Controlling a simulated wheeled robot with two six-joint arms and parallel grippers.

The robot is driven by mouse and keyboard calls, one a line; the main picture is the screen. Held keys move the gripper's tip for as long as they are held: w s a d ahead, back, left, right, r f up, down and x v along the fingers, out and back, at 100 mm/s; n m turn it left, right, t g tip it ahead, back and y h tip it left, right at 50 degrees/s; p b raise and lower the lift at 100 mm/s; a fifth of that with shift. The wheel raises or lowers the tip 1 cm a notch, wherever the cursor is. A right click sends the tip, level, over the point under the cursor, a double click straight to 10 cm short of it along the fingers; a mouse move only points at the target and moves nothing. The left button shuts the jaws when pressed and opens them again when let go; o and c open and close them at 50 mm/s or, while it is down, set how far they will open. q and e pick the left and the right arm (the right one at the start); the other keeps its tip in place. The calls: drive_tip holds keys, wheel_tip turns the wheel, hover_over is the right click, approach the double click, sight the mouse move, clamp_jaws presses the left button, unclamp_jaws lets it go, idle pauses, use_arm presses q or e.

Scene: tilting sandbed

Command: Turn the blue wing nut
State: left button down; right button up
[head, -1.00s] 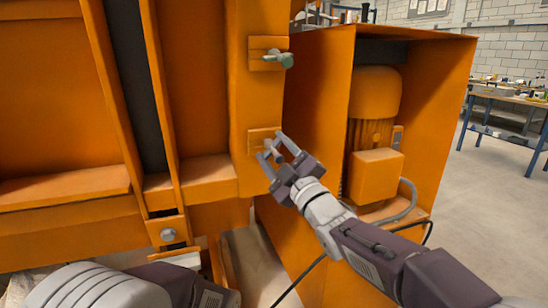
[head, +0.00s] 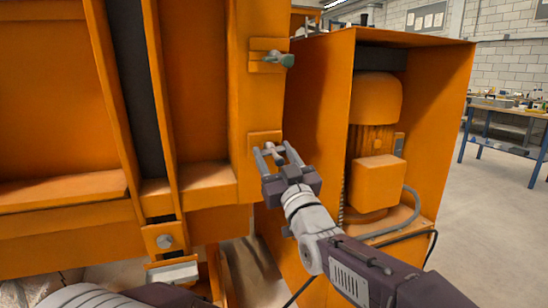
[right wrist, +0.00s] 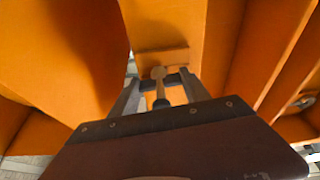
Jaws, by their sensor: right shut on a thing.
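On the orange upright post are two fittings. The upper one is a grey-green wing nut (head: 284,59) on a small orange block; its colour leans teal. The lower one is a pale greyish fitting (head: 272,152) at a second block, partly hidden by my right gripper (head: 275,155). That gripper reaches up from below with a finger on each side of it and is shut on it. No clearly blue part shows. My left gripper is out of view.
An orange cabinet (head: 318,150) with an orange motor (head: 375,100) stands just right of the post. A dark cable (head: 305,285) runs near my right arm. A metal bolt bracket (head: 165,242) sits low left. Open floor and a workbench (head: 505,118) lie far right.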

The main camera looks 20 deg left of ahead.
drive_tip(key=shift+f+m, duration=0.1)
drive_tip(key=shift+m, duration=0.4)
drive_tip(key=o, duration=1.4)
drive_tip(key=p+v, duration=0.1)
drive_tip(key=v, duration=0.8)
drive_tip(key=shift+s, duration=0.1)
